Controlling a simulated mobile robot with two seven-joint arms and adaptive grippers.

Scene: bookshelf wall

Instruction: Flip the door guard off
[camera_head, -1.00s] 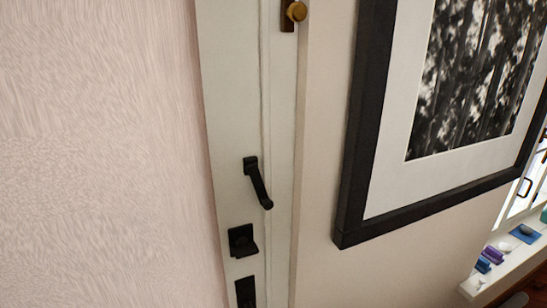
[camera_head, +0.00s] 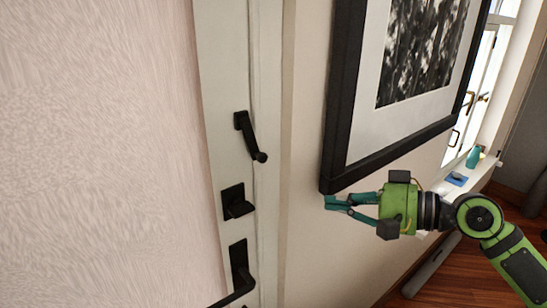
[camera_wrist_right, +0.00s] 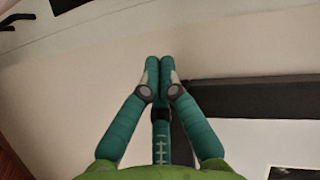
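The door guard (camera_head: 250,136), a black swing bar with a knob at its lower end, is mounted on the white door frame in the head view. It slants down to the right. My right gripper (camera_head: 328,202) is to the right of the guard and lower in the picture, apart from it, close to the picture frame's lower left corner. Its teal fingers are together and hold nothing; they also show shut in the right wrist view (camera_wrist_right: 160,66). My left gripper is not in view.
Below the guard are a black latch (camera_head: 237,203) and a black door handle (camera_head: 240,270). A black-framed picture (camera_head: 336,110) hangs on the wall to the right. Small objects stand on a white ledge (camera_head: 484,172) at the far right. Wall shows between door and gripper.

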